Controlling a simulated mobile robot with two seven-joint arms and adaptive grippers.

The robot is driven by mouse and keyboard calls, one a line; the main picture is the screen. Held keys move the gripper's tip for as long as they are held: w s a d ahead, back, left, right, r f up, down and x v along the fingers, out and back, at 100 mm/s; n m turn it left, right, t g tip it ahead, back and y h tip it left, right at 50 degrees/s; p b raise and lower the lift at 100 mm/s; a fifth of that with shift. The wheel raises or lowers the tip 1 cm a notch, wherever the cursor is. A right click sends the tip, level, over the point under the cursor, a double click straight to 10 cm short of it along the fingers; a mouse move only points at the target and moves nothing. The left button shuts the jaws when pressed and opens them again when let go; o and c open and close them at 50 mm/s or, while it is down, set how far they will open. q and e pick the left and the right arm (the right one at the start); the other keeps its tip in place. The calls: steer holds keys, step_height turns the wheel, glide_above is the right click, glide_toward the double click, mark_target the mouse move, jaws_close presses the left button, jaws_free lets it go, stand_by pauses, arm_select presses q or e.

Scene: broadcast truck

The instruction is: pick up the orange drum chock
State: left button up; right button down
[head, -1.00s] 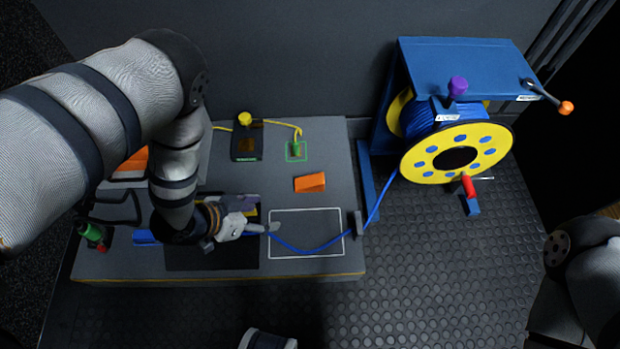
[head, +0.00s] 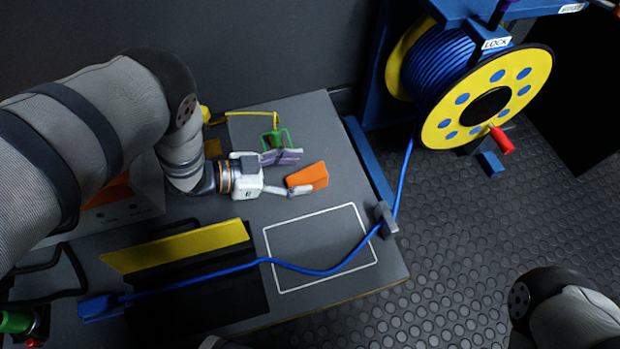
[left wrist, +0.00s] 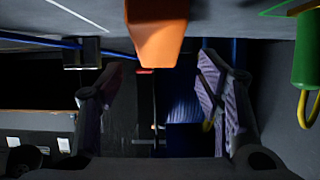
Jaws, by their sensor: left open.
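The orange drum chock (head: 308,176) is a wedge-shaped block lying on the grey bench top, between the green-outlined spot and the white-outlined rectangle. My left gripper (head: 285,174) is open, with its fingers pointing right towards the chock. One finger is on the far side and one on the near side of the chock's left end. In the left wrist view the chock (left wrist: 157,35) shows at top centre, between the lines of the two spread fingers (left wrist: 165,95). I cannot tell whether a finger touches it.
A blue cable (head: 320,271) crosses the white rectangle (head: 355,285) to a cable guide (head: 386,219) and the yellow-rimmed drum (head: 535,85). A green connector (head: 272,138) on a yellow cord stands just behind the gripper. A yellow flap (head: 180,245) stands at left.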

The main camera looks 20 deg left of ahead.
mark_target(315, 172)
arm_select(q)
steer(key=b+x, duration=0.2)
steer(key=x, duration=0.2)
steer(key=shift+w+d+f, duration=0.1)
steer(key=shift+d+f, duration=0.15)
steer(key=shift+d, duration=0.05)
steer(key=c, duration=1.3)
steer(key=shift+c, duration=0.2)
steer(key=shift+r, duration=0.15)
